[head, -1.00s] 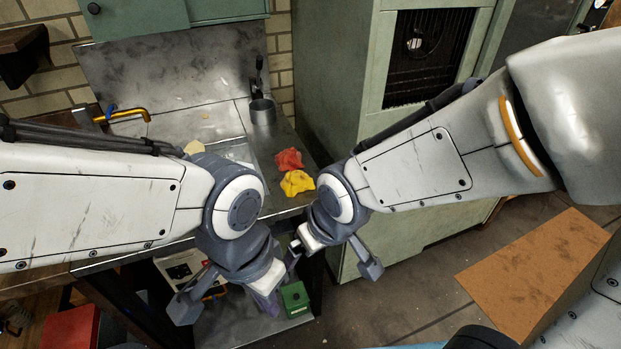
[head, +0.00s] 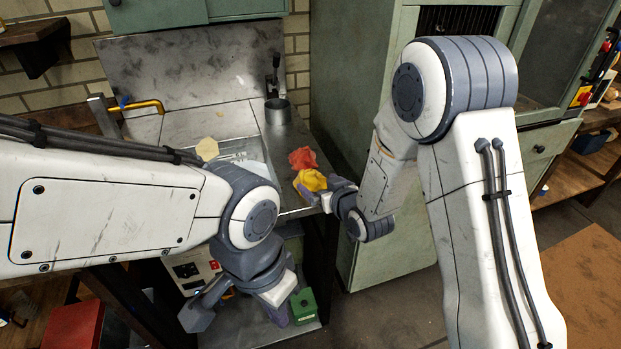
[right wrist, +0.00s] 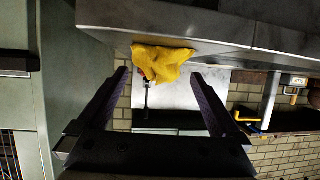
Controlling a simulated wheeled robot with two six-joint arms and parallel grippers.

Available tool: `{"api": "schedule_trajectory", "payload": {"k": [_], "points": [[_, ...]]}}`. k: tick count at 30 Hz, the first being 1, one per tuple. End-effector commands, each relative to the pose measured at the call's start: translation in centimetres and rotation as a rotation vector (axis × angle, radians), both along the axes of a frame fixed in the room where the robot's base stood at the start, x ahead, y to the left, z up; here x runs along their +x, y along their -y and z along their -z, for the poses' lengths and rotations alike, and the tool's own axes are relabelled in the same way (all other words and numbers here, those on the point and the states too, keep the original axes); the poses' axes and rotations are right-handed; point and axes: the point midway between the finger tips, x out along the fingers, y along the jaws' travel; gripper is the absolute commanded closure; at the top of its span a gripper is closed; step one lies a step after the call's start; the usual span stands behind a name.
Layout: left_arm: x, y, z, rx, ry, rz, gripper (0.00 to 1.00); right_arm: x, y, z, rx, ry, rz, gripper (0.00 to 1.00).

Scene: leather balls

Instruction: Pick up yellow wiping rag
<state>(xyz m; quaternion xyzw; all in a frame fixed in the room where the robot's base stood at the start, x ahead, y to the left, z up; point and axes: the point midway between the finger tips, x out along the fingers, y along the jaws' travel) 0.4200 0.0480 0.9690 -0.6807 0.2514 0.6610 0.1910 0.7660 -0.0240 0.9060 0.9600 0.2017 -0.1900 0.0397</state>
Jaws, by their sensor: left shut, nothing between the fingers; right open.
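The yellow wiping rag (head: 311,180) lies crumpled at the front right edge of the metal counter in the head view. My right gripper (head: 319,195) is at the rag and partly overlaps it there. In the right wrist view the rag (right wrist: 163,60) shows ahead, between the lines of the two spread fingers of my right gripper (right wrist: 160,82). That gripper is open; I cannot tell whether it touches the rag. My left gripper (head: 277,314) is shut and empty, low in front of the counter.
A red cloth (head: 303,158) lies just behind the rag. A metal cup (head: 278,112) stands farther back, and a sink (head: 240,150) is to the left. A green cabinet (head: 345,150) stands close on the right. A green box (head: 304,304) is on the lower shelf.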

Motion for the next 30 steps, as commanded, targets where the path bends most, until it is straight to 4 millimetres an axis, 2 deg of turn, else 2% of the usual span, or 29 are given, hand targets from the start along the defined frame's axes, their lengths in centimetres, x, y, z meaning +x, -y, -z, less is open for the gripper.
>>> {"api": "schedule_trajectory", "payload": {"k": [5, 15, 23, 24, 29, 30], "points": [[0.0, 0.0, -0.3, 0.0, 0.0, 0.0, 1.0, 1.1, -0.6, 0.5, 0.0, -0.002, -0.001, 0.0], [0.0, 0.0, -1.2, 0.0, 0.0, 0.0, 1.0, 4.9, -2.3, 2.0, 0.0, -0.002, -0.001, 0.0], [0.0, 0.0, -1.2, 0.0, 0.0, 0.0, 1.0, 5.2, -2.5, 2.2, 0.0, -0.002, -0.001, 0.0], [0.0, 0.0, -1.2, 0.0, 0.0, 0.0, 1.0, 5.2, -2.5, 2.2, 0.0, -0.002, -0.001, 0.08], [0.0, 0.0, -1.2, 0.0, 0.0, 0.0, 1.0, 5.1, -2.5, 2.2, 0.0, -0.002, -0.001, 0.69], [0.0, 0.0, -1.2, 0.0, 0.0, 0.0, 1.0, 5.1, -2.5, 2.1, -0.001, -0.002, -0.001, 0.75]]}}
